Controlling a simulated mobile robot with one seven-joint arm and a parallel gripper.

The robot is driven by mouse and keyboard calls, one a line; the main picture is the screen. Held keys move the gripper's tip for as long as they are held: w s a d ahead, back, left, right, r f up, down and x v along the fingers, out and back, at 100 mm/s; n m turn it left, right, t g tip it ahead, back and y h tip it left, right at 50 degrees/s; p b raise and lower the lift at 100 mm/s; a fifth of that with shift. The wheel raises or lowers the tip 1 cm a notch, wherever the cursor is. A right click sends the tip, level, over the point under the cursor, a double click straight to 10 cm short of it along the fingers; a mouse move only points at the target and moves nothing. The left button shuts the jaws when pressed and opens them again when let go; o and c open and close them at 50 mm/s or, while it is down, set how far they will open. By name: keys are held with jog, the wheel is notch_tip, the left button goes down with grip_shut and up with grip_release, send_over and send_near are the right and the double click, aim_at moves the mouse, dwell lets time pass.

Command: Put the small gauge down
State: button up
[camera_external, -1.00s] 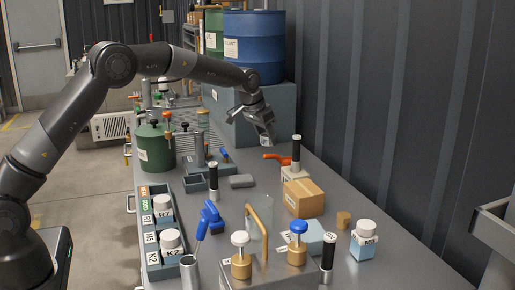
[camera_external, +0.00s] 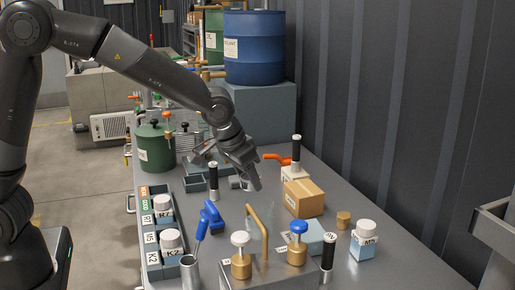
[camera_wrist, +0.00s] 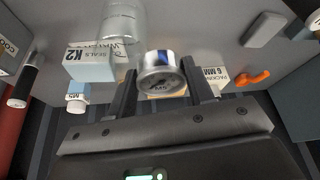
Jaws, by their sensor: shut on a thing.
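The small gauge (camera_wrist: 160,76) is a round silver-rimmed dial with a pale face and a thin needle. It sits between the two dark fingers of my gripper (camera_wrist: 159,70) in the wrist view. The gripper is shut on it. In the external view my gripper (camera_external: 252,180) hangs low over the middle of the grey bench (camera_external: 330,180), left of the cardboard box. I cannot make out the gauge there; the fingers hide it or it is too small. Whether it touches the bench is unclear.
The cardboard box (camera_external: 303,197) and an orange-handled valve (camera_external: 275,158) stand to the right. A black-handled tool (camera_external: 213,180) stands upright close to the left. A blue-handled tool (camera_external: 210,218) and a bent brass pipe (camera_external: 260,230) are nearer the camera. A clear transparent vessel (camera_wrist: 121,20) shows in the wrist view.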

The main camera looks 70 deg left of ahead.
jog(key=shift+a+f, duration=0.3)
jog(key=w+a+f, duration=0.1)
jog(key=a+f, duration=0.1)
jog(key=a, duration=0.1)
jog(key=w+a+f, duration=0.1)
jog(key=a+f, duration=0.1)
jog(key=a, duration=0.1)
jog(key=w+a+f, duration=0.2)
jog(key=a, duration=0.2)
jog(key=shift+w+f, duration=0.1)
jog(key=shift+f, duration=2.15)
jog(key=shift+f, duration=0.1)
jog(key=o, duration=1.1)
jog(key=shift+c, duration=0.2)
